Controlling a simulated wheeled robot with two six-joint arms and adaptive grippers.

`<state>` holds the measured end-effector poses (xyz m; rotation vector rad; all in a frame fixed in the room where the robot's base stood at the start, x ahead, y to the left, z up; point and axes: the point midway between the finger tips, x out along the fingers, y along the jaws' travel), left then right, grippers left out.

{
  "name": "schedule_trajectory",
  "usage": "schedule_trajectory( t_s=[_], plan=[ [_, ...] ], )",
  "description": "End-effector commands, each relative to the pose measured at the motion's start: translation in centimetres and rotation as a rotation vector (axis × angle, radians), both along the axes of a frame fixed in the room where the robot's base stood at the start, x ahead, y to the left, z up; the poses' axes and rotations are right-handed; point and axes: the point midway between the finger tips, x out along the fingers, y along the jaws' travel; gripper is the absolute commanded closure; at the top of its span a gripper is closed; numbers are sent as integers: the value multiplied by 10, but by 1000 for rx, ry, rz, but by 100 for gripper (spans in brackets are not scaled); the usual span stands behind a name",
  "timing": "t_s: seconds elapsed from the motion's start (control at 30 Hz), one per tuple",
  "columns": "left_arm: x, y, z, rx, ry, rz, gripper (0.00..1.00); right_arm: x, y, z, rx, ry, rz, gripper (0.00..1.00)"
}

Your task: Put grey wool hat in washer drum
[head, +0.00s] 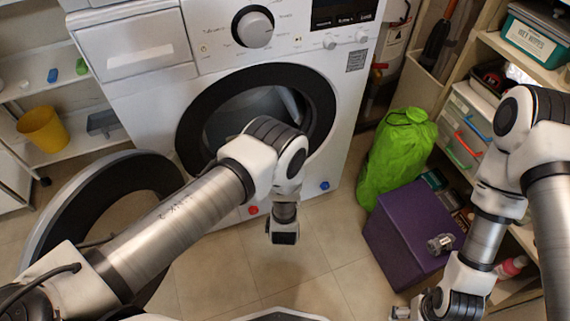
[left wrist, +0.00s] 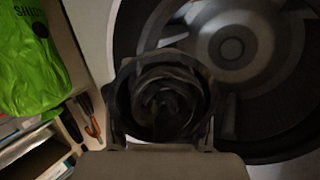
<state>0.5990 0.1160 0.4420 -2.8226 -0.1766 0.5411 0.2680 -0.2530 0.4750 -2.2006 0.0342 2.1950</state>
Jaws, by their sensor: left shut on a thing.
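In the left wrist view the grey wool hat (left wrist: 163,98) shows as a dark, bunched, rounded bundle. My left gripper (left wrist: 162,78) is shut on it. Behind and to the right of the hat is the washer drum (left wrist: 270,75), dark inside with a paler round centre. In the head view the drum (head: 230,122) shows through the open round front of the white washer. My left arm crosses in front of the opening, and the hat cannot be made out there. My right gripper (head: 408,310) is at the bottom right edge, apart from the washer; its jaws are unclear.
The open washer door (head: 62,212) hangs to the left. A green bag (head: 398,158) sits by a purple box (head: 398,228) at the right, beside shelves (head: 545,75). A yellow bucket (head: 43,129) stands on the left shelf. Tiled floor is clear in front of the washer.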

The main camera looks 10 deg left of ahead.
Motion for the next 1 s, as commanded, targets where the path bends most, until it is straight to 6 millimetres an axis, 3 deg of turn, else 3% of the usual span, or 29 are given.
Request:
schedule_trajectory(
  t_s=[0.07,0.3,0.9,1.0],
  plan=[
    [-2,-3,-2,-3,0,8,84,0,0,3,0,1,0,18],
    [9,4,-11,-2,0,8,84,-1,0,-29,0,2,0,18],
    [41,26,-11,-2,0,8,84,0,0,-116,0,1,0,18],
    [51,34,-7,-4,-2,11,84,0,0,-120,0,1,0,18]
  ],
)
